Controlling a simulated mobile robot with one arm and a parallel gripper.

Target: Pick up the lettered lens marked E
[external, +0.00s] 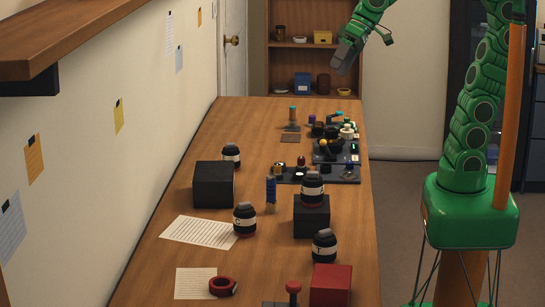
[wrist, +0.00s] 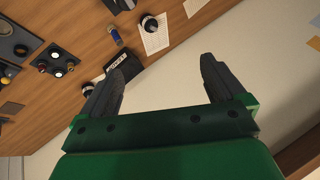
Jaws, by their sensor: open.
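Several black lenses with pale bands stand about the long table in the external view: one at the back left (external: 231,154), one on a black block (external: 312,188), one by a paper sheet (external: 245,219), and one near a red box (external: 324,246). The front-right one seems to bear a T; I cannot make out an E on any. The wrist view also shows a lens on paper (wrist: 149,23) and another behind the left finger (wrist: 88,88). My gripper (external: 348,52) is open and empty, high beyond the table's far end; its spread fingers (wrist: 162,68) show in the wrist view.
A black box (external: 214,184) and a red box (external: 331,285) stand on the wooden table (external: 190,250). Dark trays with small parts (external: 315,174) fill its back right. A blue cylinder (external: 270,194) stands mid-table. A shelf (external: 100,35) overhangs at upper left.

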